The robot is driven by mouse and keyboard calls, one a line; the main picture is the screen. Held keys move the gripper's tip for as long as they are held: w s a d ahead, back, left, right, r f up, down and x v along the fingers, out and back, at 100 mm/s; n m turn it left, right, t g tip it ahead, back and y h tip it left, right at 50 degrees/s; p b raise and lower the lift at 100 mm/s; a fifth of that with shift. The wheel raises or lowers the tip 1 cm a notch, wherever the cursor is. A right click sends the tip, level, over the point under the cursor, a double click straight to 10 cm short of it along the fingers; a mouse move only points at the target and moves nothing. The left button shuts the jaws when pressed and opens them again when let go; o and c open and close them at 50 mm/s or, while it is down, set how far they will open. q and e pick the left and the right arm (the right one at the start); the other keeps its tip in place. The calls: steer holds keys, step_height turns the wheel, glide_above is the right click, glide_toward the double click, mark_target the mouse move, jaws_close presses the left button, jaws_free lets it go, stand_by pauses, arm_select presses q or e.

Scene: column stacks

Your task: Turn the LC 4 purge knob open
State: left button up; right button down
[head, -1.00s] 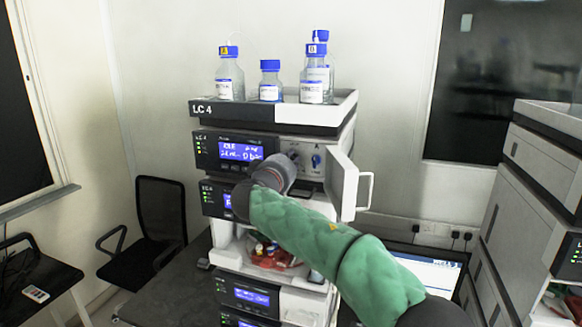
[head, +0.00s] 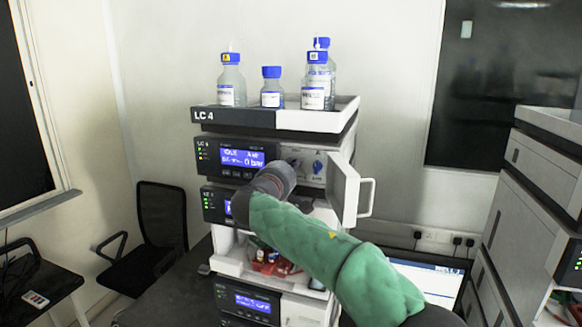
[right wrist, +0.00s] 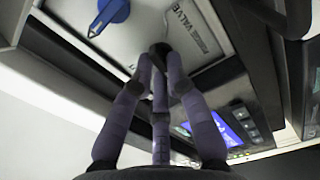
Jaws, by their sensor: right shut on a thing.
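The LC 4 stack (head: 232,118) stands in the middle of the head view, its upper module's hinged white door (head: 343,190) swung open to the right. My right gripper (head: 290,174) reaches to that module's front and hides part of it. In the right wrist view its fingers (right wrist: 158,62) are shut together on a small black knob (right wrist: 160,47) beside the printed "PURGE VALVE" label (right wrist: 190,28). The fingers cover most of this knob, so its angle cannot be told. A blue pointer knob (right wrist: 108,14) is apart from the fingers; it also shows in the head view (head: 318,166).
Several blue-capped bottles (head: 271,88) stand on the top tray (head: 345,108). The open door is close to the right of my arm. A laptop (head: 425,277) is below right, and another stack (head: 540,170) stands at the right edge. A black chair (head: 160,225) is at left.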

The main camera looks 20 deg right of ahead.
stand_by(0.4)
steer(key=c, duration=1.2)
jaws_free()
steer(key=shift+a, duration=0.1)
steer(key=v, duration=1.2)
steer(key=shift+w+f, duration=0.1)
